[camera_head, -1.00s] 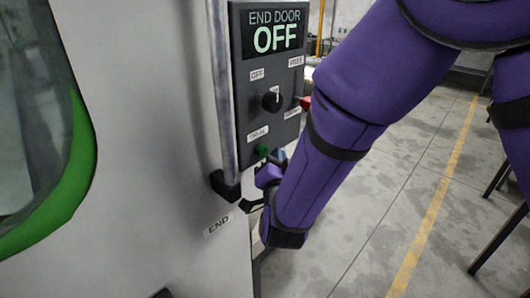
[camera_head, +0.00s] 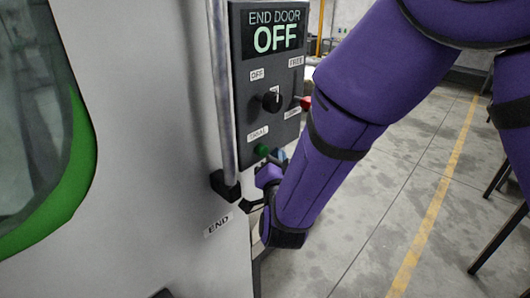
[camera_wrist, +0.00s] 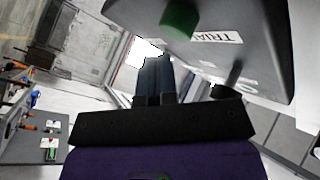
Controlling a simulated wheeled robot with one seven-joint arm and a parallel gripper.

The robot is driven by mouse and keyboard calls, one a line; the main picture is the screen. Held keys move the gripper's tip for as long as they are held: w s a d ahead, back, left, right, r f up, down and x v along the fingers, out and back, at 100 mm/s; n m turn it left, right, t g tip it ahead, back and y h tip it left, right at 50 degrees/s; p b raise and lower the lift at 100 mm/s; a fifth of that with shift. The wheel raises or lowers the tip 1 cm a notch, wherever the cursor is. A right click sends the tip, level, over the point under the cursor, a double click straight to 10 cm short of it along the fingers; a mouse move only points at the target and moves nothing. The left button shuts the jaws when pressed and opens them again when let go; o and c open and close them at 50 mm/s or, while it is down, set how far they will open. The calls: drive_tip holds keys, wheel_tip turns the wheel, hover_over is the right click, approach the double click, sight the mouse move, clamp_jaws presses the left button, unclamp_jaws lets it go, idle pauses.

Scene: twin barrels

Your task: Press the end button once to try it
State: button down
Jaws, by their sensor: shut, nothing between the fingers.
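The dark end-door control panel (camera_head: 245,110) shows "END DOOR OFF" on its display (camera_head: 275,35). A green button (camera_head: 262,149) sits low on the panel beside a label that reads "TRIAL". In the wrist view the green button (camera_wrist: 180,18) stands out from the panel face, near the top. My gripper (camera_wrist: 154,64) is shut and empty, its fingertips below and a little left of the button in that view, with a gap showing. In the head view my gripper (camera_head: 281,155) is just right of the button, partly hidden by my own wrist.
A black knob (camera_head: 272,101) and a red part (camera_head: 305,103) are higher on the panel. A vertical metal handle bar (camera_head: 221,90) runs close along the panel's left side. The white machine wall (camera_head: 150,130) carries an "END" label (camera_head: 218,225). Open floor lies to the right.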

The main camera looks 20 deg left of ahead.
drive_tip(key=shift+a, duration=0.1)
idle(0.7)
drive_tip(key=shift+w+a, duration=0.15)
drive_tip(key=shift+a, duration=0.15)
drive_tip(key=shift+w+a, duration=0.2)
drive_tip(key=shift+a, duration=0.35)
idle(1.0)
idle(0.4)
drive_tip(key=shift+s+d, duration=0.2)
drive_tip(key=shift+d, duration=0.3)
drive_tip(key=shift+s+d, duration=0.2)
drive_tip(key=shift+d, duration=0.25)
drive_tip(key=shift+s+d, duration=0.3)
drive_tip(key=shift+d, duration=0.45)
drive_tip(key=shift+s+d, duration=0.35)
drive_tip(key=shift+d, duration=0.45)
drive_tip(key=shift+s+d, duration=0.3)
drive_tip(key=shift+d, duration=0.45)
